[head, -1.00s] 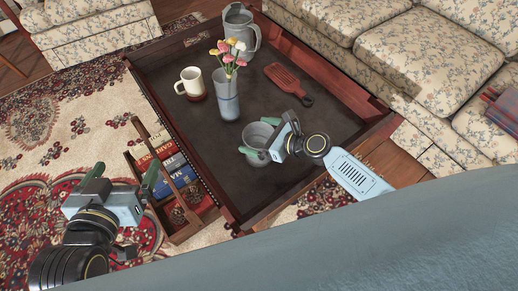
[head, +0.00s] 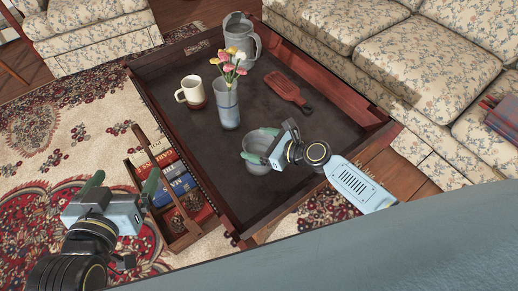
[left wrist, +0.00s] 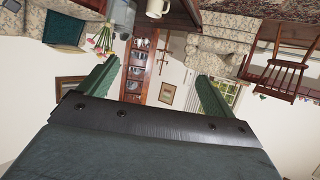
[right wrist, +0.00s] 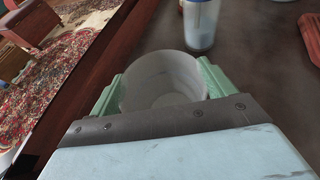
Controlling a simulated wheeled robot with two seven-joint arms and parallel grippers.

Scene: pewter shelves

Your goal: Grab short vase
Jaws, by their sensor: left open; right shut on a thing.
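The short vase (head: 257,141) is a small grey open-topped pot at the near side of the dark table. My right gripper (head: 262,153) is shut on it. In the right wrist view the short vase (right wrist: 163,80) sits between the two green fingers, its mouth facing the camera. I cannot tell whether its base touches the table. My left gripper (head: 122,190) is open and empty, over the rug left of the table. The left wrist view shows its spread fingers with nothing between them.
A taller vase of flowers (head: 228,102), a white mug (head: 191,93), a metal pitcher (head: 239,38) and a reddish board (head: 288,90) stand or lie on the table (head: 295,140). A wooden caddy of books (head: 180,222) is left of the table.

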